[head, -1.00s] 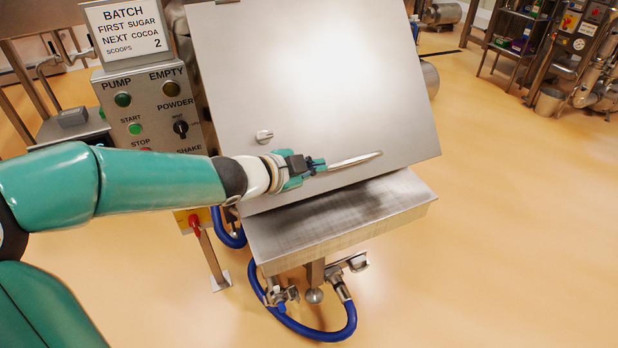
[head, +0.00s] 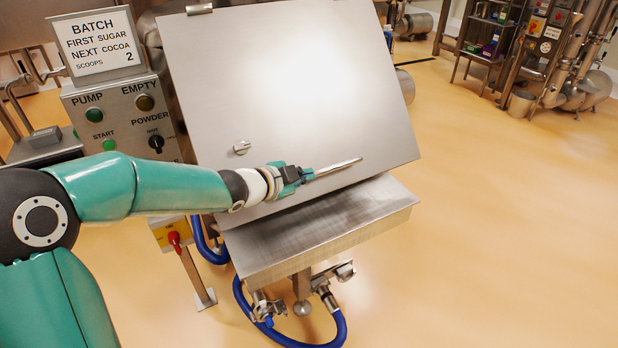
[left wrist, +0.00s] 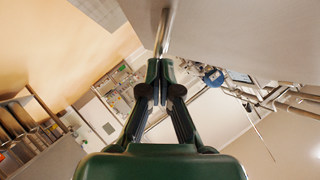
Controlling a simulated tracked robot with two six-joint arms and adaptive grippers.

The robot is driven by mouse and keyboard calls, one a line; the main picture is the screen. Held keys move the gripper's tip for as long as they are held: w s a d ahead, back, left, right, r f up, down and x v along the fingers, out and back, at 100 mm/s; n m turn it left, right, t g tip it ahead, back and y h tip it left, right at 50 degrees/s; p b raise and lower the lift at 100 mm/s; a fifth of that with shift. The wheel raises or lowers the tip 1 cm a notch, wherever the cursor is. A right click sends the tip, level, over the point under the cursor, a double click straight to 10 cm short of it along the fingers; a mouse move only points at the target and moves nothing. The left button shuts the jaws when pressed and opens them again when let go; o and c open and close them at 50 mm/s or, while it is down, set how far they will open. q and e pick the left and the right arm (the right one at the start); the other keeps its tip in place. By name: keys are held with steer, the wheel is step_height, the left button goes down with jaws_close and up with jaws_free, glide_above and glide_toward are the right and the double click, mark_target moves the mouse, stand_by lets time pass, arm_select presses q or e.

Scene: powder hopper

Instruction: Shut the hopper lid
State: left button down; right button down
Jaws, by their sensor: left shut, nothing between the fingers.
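The hopper lid (head: 290,80) is a large flat grey metal panel, sloping above a metal ledge (head: 320,230), in the head view. A dark gap shows between its lower edge and the ledge. A bar handle (head: 338,167) runs along the lower part of the lid, and a small knob (head: 241,147) sits above it to the left. My left gripper (head: 305,174) is shut and empty at the left part of the handle. In the left wrist view the shut fingertips (left wrist: 160,68) are at the end of the visible bar (left wrist: 164,32); contact is unclear. My right gripper is out of view.
A control panel (head: 115,120) with buttons and a batch sign (head: 97,42) stands left of the lid. Blue hoses (head: 285,338) hang below the ledge. Shelving (head: 490,30) and pipework stand far right. The floor (head: 510,200) to the right is clear.

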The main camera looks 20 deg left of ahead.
arm_select(q)
steer(key=w+a+f+m+t+y+b, duration=0.1)
steer(key=w+a+f+b, duration=0.3)
steer(key=b, duration=0.5)
step_height(320, 180, down, 3)
steer(key=shift+w+a+f+m, duration=0.1)
steer(key=shift+w+a+m, duration=0.2)
steer(key=shift+a, duration=0.8)
